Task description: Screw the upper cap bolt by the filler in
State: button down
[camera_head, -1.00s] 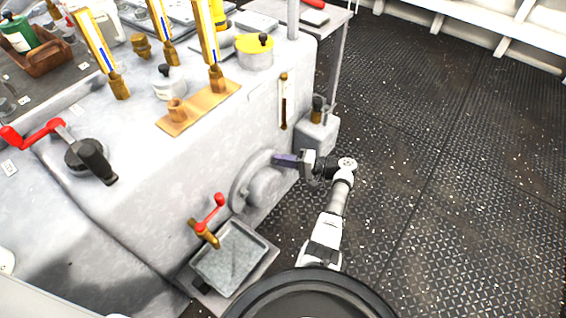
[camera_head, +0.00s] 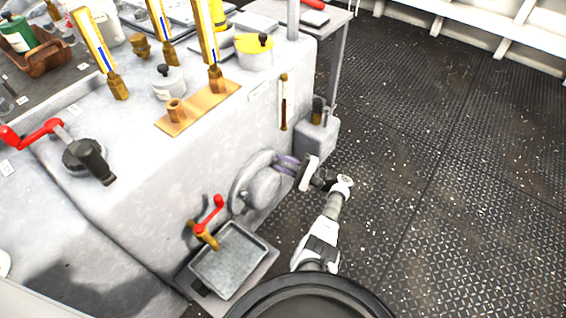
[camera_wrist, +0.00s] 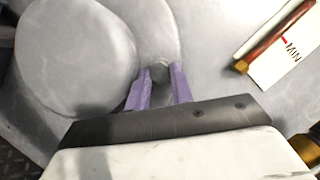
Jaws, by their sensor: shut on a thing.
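My gripper (camera_head: 287,165) is at the round grey cap (camera_head: 265,188) on the side of the grey machine casing, at the cap's upper right edge. In the wrist view, the purple fingers (camera_wrist: 159,85) are shut on a small grey bolt (camera_wrist: 158,69), whose head shows between the fingertips. The bolt sits at the cap's flange beside the large round boss (camera_wrist: 80,55). The fingers hide the bolt's sides, and I cannot tell how deep it sits.
A gauge (camera_head: 284,102) marked MIN is on the casing above the cap. A red-handled tap (camera_head: 208,222) stands over a grey tray (camera_head: 232,291) at lower left. A grey box (camera_head: 317,138) is behind my gripper. The deck at right is clear.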

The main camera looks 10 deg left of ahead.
jog(key=shift+d+f+m, duration=0.1)
jog(key=shift+m, duration=0.3)
jog(key=c, duration=1.5)
grip_release()
jog(key=shift+d, duration=0.1)
